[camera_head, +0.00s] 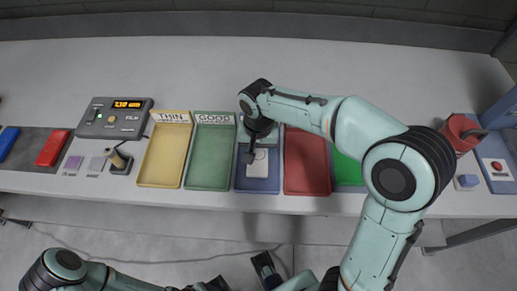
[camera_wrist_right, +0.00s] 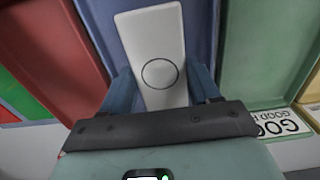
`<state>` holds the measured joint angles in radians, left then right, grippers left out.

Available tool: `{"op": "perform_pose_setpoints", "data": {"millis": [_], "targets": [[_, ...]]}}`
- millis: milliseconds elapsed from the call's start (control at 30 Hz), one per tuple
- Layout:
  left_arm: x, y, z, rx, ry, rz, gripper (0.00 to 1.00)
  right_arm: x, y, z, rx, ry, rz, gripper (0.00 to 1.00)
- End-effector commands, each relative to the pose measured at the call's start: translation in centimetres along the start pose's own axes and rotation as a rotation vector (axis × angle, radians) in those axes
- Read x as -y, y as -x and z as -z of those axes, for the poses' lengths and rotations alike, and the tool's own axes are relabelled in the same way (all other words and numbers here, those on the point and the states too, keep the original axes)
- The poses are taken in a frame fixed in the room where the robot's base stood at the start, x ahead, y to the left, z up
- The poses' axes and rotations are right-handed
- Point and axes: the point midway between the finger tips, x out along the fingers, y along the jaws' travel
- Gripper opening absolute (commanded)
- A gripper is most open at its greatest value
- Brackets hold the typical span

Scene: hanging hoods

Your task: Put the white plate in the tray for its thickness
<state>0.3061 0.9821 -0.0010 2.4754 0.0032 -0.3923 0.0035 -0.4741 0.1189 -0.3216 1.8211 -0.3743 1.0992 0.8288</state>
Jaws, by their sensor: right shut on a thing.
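The white plate (camera_head: 259,168) shows over the blue tray (camera_head: 257,186) in the head view. My right gripper (camera_head: 253,151) is shut on it. In the right wrist view the plate (camera_wrist_right: 158,38) stands out between the two fingers (camera_wrist_right: 162,88), with a dark ring marked on its face. The blue tray's floor is behind it. I cannot tell whether the plate touches that floor. The blue tray's label is hidden by my right arm. My left gripper (camera_head: 266,270) is low at the bottom edge, away from the table; its jaws are unclear.
Left of the blue tray are the yellow THIN tray (camera_head: 165,158) and green GOOD tray (camera_head: 209,160). To its right are a red tray (camera_head: 306,165) and a green surface (camera_head: 347,170). The grey FILM gauge (camera_head: 114,118) stands at left. The table behind the trays is clear.

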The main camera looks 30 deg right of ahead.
Motion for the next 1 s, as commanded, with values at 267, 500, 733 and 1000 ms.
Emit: {"op": "perform_pose_setpoints", "data": {"millis": [267, 500, 733, 1000], "targets": [[0.1, -0.1, 0.0, 0.000, 0.000, 0.000, 0.57, 0.0, -0.1, 0.0, 0.000, 0.000, 0.000, 0.25], [0.2, -0.4, 0.0, 0.001, 0.001, 0.001, 0.57, 0.0, -0.6, 0.0, 0.000, 0.000, -0.001, 0.25], [0.2, -0.7, 0.0, 0.002, 0.001, 0.001, 0.57, 0.0, -1.1, 0.0, 0.001, 0.000, -0.001, 0.25], [0.3, -0.8, 0.0, 0.002, 0.001, 0.001, 0.57, 0.0, -1.2, 0.0, 0.000, 0.000, -0.001, 0.91]]}}
